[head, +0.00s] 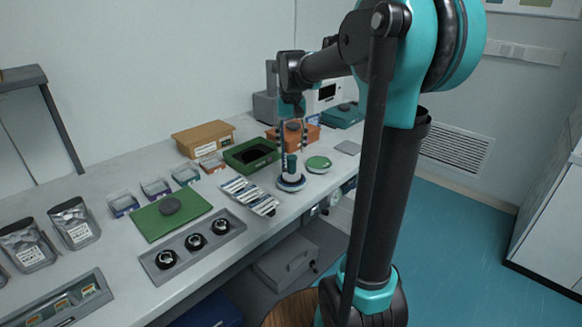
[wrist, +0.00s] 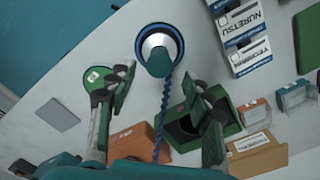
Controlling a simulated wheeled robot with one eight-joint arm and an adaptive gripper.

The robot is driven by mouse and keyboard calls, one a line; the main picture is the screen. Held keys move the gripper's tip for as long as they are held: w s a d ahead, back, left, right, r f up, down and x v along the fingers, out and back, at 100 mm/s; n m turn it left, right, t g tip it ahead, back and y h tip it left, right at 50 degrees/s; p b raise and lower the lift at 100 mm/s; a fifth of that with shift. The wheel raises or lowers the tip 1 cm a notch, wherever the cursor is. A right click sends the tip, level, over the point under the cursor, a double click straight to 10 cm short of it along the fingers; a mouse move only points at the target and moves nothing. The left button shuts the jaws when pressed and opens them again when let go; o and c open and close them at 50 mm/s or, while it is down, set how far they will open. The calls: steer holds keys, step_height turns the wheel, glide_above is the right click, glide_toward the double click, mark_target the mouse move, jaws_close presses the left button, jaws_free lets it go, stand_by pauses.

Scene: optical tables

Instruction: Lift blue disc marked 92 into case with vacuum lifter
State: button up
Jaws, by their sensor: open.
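A blue-rimmed disc (head: 291,184) lies near the table's front edge; no number is readable on it. The vacuum lifter (head: 291,168), with a green grip, stands upright over this disc. In the wrist view the lifter (wrist: 157,54) covers the middle of the disc, leaving its blue rim (wrist: 181,42) visible. A blue coiled hose (wrist: 163,108) runs from the lifter toward my gripper. My gripper (wrist: 158,80) is open and empty, its fingers above and to either side of the lifter's grip. The open green case (head: 250,155) has a dark interior and stands behind and left.
A green disc (head: 318,164) lies just right of the lifter. Striped NURETSU boxes (head: 249,194) lie to its left. An orange box (head: 294,136) and a tan box (head: 203,138) stand behind, near the case. A grey plate (head: 347,147) lies farther right.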

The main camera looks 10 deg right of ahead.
mark_target(292, 168)
step_height(292, 168, down, 9)
steer(key=shift+r, duration=0.1)
stand_by(0.3)
jaws_close()
steer(key=shift+r, duration=3.65)
steer(key=w+a, duration=0.6)
steer(key=w, duration=0.4)
steer(key=w+a, duration=0.5)
steer(key=w, duration=0.4)
steer(key=shift+w+a, duration=0.35)
steer(key=shift+a, duration=0.05)
steer(key=shift+f, duration=0.1)
steer(key=shift+f, duration=2.75)
